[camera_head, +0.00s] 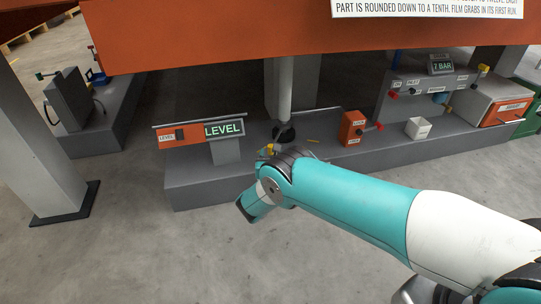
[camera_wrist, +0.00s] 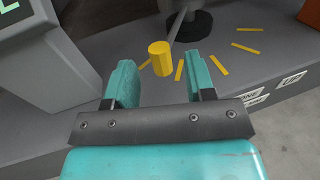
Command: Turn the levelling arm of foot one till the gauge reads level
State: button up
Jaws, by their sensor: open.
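The gauge display (camera_head: 224,129) shows LEVEL in green on the plinth at left of centre. The foot is a dark round base (camera_head: 284,133) under a grey post; in the wrist view the foot (camera_wrist: 188,24) is at the top. The levelling arm is a thin grey bar running from the foot to a yellow knob (camera_wrist: 160,58). My gripper (camera_wrist: 159,63) is open, with a teal finger on each side of the knob in the picture and a gap to both. I cannot tell whether the knob is between the fingertips or just beyond. My arm hides the fingers in the head view.
Yellow tick marks (camera_wrist: 222,65) fan out on the plinth (camera_head: 200,190) around the foot. An orange lock box (camera_head: 352,128) and a white block (camera_head: 418,128) stand to the right. An orange beam (camera_head: 230,32) crosses overhead. A grey column (camera_head: 38,150) stands at left; the floor in front is clear.

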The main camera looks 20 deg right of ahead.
aim_at(271, 146)
jog(key=shift+b+x, duration=0.8)
jog(key=shift+x, duration=1.25)
grip_shut()
